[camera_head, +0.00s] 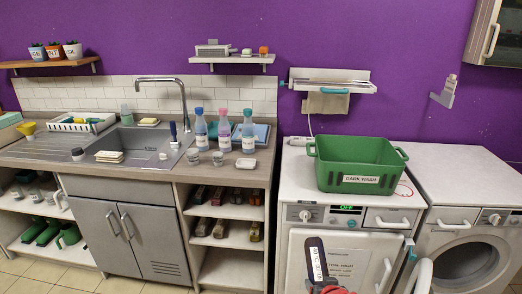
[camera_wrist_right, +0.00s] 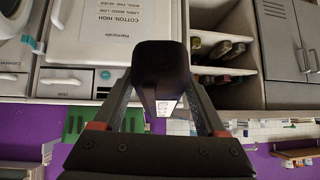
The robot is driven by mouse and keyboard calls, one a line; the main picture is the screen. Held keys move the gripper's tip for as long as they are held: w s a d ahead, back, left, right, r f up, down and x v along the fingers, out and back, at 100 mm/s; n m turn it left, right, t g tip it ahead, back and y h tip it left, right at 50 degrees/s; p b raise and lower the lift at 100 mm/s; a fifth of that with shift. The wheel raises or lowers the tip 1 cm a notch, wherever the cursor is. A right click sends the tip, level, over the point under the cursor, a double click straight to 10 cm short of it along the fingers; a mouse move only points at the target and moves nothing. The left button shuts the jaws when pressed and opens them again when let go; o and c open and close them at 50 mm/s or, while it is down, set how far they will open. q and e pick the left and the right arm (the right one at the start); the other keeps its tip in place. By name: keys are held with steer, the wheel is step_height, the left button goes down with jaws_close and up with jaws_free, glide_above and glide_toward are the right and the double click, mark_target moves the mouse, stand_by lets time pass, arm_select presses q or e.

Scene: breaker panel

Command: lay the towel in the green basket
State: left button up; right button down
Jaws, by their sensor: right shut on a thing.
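The green basket (camera_head: 358,165) stands upright on the left white machine, with a "DARK WASH" label on its front. Its inside looks empty as far as I can see. Part of it shows in the right wrist view (camera_wrist_right: 75,124). My right gripper (camera_head: 331,287) is low in front of that machine, below the basket and apart from it. It is shut on a dark elongated thing (camera_head: 316,262) with a white label, which also fills the middle of the right wrist view (camera_wrist_right: 160,68). A beige cloth-like piece (camera_head: 326,104) hangs under the wall rack; I cannot tell if it is the towel. My left gripper is not in view.
The left machine (camera_head: 300,185) has free top around the basket. A second white machine (camera_head: 470,185) has a clear top. Several bottles (camera_head: 224,130) stand on the counter beside the sink (camera_head: 140,143). A wall rack (camera_head: 330,76) hangs behind the basket.

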mark_target(320, 270)
steer(key=shift+r+p, duration=1.35)
steer(key=shift+r, duration=1.25)
steer(key=shift+f, duration=0.1)
